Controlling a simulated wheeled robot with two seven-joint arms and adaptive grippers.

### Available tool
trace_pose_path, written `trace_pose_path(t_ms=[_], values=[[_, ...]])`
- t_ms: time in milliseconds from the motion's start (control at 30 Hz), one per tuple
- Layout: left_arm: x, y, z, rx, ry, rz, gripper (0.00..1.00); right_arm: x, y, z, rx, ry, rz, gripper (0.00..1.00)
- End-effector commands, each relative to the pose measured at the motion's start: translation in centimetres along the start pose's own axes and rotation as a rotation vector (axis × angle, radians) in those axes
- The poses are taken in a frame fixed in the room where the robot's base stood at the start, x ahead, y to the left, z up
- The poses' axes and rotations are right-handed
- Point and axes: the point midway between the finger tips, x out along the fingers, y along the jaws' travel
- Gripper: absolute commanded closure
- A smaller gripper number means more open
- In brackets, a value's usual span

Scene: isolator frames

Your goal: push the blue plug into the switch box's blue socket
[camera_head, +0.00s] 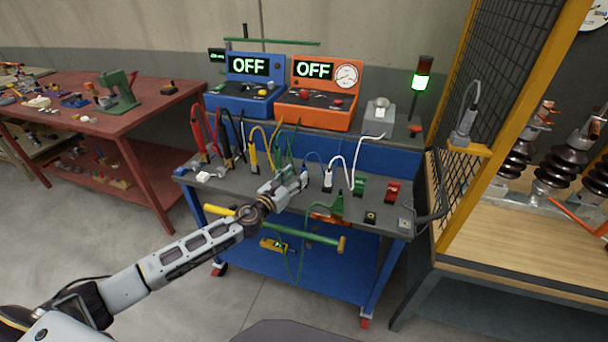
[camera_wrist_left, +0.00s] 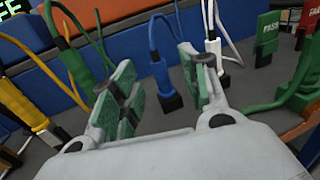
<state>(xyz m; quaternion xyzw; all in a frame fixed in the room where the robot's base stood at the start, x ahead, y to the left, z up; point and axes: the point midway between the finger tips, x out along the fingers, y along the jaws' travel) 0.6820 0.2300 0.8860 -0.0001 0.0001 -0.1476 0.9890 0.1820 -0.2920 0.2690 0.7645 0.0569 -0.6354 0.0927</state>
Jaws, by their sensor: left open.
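The blue plug (camera_wrist_left: 161,72) stands upright in a black holder on the cart top, with its blue cable rising from it. In the left wrist view it shows between the two green-padded fingers of my left gripper (camera_wrist_left: 158,82), beyond them. The gripper is open and empty; I cannot tell whether a pad touches the plug. In the head view the left gripper (camera_head: 291,182) is over the cart's front edge and partly hides the plug. A grey box (camera_head: 380,111) with a white top part may be the switch box; I cannot make out a blue socket. My right gripper is not in view.
A white plug (camera_wrist_left: 212,52) stands right of the blue one, and yellow and green plugs stand left. Blue (camera_head: 247,87) and orange (camera_head: 318,93) instruments reading OFF stand behind. A green-lit tower lamp (camera_head: 421,80) and a yellow mesh fence (camera_head: 508,80) are at the right.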

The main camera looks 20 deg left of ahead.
Motion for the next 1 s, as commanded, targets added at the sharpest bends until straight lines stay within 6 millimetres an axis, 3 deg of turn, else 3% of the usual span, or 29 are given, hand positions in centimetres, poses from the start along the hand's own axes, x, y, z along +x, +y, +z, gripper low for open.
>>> trace_pose_path(t_ms=[367, 767, 1000], values=[[1.6, 0.0, 0.0, 0.000, 0.000, 0.000, 0.55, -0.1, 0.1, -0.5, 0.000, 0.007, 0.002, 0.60], [1.9, 0.1, 0.0, 0.000, -0.001, 0.001, 0.55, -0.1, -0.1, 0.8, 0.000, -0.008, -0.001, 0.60], [3.4, 0.3, -0.3, 0.000, -0.001, 0.001, 0.55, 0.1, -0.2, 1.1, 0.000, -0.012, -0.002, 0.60]])
